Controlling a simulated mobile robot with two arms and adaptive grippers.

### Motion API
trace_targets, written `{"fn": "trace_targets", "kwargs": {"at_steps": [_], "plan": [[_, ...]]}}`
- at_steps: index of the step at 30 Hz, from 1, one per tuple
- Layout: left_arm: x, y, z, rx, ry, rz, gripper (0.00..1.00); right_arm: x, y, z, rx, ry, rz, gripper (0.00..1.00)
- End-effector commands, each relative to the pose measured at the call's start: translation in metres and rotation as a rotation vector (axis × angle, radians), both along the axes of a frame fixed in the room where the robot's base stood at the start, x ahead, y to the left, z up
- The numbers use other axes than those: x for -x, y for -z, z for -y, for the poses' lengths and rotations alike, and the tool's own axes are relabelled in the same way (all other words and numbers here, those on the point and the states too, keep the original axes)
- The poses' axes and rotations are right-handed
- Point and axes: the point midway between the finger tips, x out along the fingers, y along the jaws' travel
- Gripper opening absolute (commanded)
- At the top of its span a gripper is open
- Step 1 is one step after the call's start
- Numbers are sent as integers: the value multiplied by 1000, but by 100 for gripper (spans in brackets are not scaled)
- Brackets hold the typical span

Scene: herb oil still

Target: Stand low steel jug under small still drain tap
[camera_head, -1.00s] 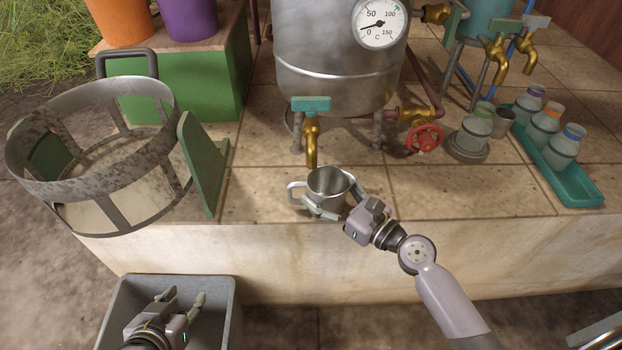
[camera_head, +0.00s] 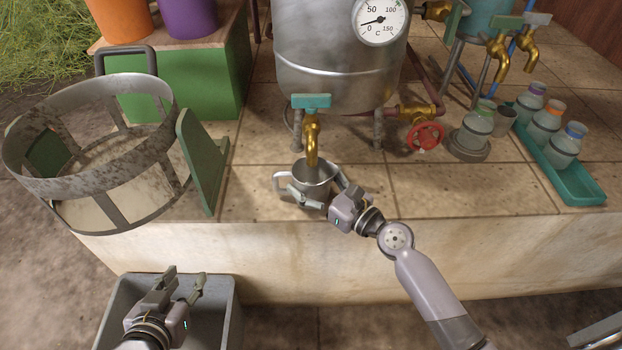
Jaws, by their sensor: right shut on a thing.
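The low steel jug (camera_head: 316,173) is a small grey metal cup with a side handle, upright near the front edge of the tiled ledge. My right gripper (camera_head: 322,195) is shut on it from the front right. The small still (camera_head: 335,65) is a steel vessel with a dial gauge. Its brass drain tap (camera_head: 312,140) with a teal lever points down, and its spout end is over the jug's mouth. Whether the jug's base touches the tiles is hard to tell. My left gripper (camera_head: 185,285) is open and empty above a grey bin at the lower left.
A large metal basket (camera_head: 95,185) and a green panel (camera_head: 202,160) stand left on the ledge. The grey bin (camera_head: 230,320) stands below the ledge.

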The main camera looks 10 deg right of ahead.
Motion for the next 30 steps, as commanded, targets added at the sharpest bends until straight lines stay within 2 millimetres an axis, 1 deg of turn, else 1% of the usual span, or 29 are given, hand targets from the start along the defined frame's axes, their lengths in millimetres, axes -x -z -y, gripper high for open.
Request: {"fn": "trace_targets", "kwargs": {"at_steps": [1, 2, 10, 11, 21, 24, 26, 30], "plan": [[-1, 0, 0, 2, 1, 6, 37, 0, 1, 0, -1, 0, 1, 37], [-1, -1, 1, 3, 1, 10, 37, 0, 1, 0, 0, 0, 0, 68], [-2, -1, 1, 3, 1, 11, 37, 0, 1, 0, -1, 0, -1, 86], [-2, -1, 1, 3, 1, 10, 37, 0, 1, 0, -1, 0, -1, 88], [-1, -1, 1, 2, 1, 6, 37, 0, 0, 0, 0, 0, 0, 88], [4, 3, -1, -5, -1, -29, 37, 1, -2, 1, 1, 0, -1, 88], [4, 4, -1, -6, -2, -29, 37, 10, 0, 7, 1, 1, -4, 88], [0, 1, 0, 1, -1, 2, 37, 35, 2, 23, 3, 0, -4, 88]]}}
